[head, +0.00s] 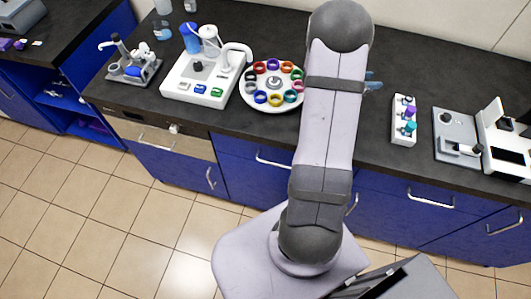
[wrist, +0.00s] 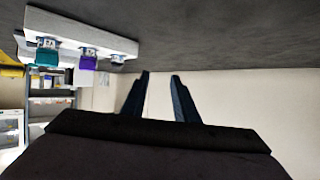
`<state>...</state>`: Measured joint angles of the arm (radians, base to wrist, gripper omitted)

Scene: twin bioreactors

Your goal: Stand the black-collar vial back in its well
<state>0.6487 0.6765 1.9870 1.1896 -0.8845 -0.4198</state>
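My gripper (wrist: 160,76) shows in the wrist view with its two dark fingers apart and nothing between them. In the head view only a bit of its bluish fingers (head: 373,80) shows past my arm. A white rack (head: 404,140) on the bench holds vials with purple and teal collars; it also shows at the upper left of the wrist view (wrist: 122,45), apart from the fingers. The teal vial (wrist: 47,55) and purple vial (wrist: 88,60) hang upside down in that picture. I cannot make out a black-collar vial in either view; my arm hides part of the bench.
A round white carousel (head: 245,97) with several coloured rings stands left of my arm. Further left is a white twin-vessel device (head: 187,88). A grey and white instrument (head: 455,125) stands right of the rack. Bare dark bench lies between my arm and the rack.

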